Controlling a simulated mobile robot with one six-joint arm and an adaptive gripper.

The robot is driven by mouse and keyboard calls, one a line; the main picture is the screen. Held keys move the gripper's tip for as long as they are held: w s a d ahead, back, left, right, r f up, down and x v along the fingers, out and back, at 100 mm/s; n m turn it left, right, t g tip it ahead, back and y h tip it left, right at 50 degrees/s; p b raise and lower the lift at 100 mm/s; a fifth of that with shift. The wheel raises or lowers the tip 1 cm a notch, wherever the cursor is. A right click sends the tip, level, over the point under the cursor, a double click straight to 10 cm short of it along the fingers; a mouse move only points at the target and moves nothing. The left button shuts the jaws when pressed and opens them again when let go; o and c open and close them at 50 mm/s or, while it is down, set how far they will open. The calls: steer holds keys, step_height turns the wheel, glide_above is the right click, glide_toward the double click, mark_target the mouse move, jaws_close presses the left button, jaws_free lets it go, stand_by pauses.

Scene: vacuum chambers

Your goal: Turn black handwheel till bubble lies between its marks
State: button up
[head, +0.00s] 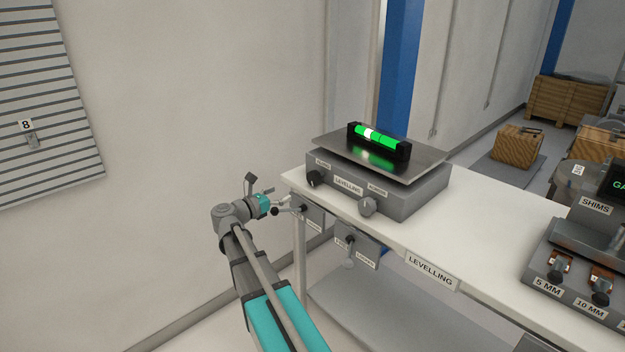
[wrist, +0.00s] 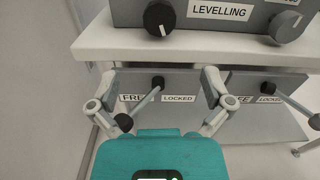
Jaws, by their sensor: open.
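The black handwheel (head: 313,178) is on the left of the levelling block's front, and in the wrist view (wrist: 159,18) it shows at the top with a white mark. The green vial (head: 388,143) stands on the plate on top. Its bright bubble (head: 369,134) sits left of the vial's middle; its exact place against the marks is too small to tell. My gripper (wrist: 159,80) is open and empty, below and in front of the handwheel. The left lever (wrist: 145,98) shows between its fingers, black ball toward the lower left, by FREE; I see no grip on it.
A grey handwheel (head: 367,206) is right of the black one, also on the block (head: 415,196). A second lever (head: 349,252) hangs under the white table (head: 470,222), beside a LOCKED label. A shims stand (head: 590,240) is at the right.

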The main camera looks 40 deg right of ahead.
mark_target(311, 179)
steer(key=shift+d, duration=0.1)
steer(key=d, duration=0.9)
steer(key=w+d, duration=0.1)
steer(key=d, duration=0.3)
steer(key=shift+d, duration=0.3)
steer(key=c, duration=1.1)
steer(key=shift+o, duration=0.2)
steer(key=shift+n, duration=0.4)
steer(key=shift+w+n, duration=0.1)
steer(key=shift+n, duration=2.5)
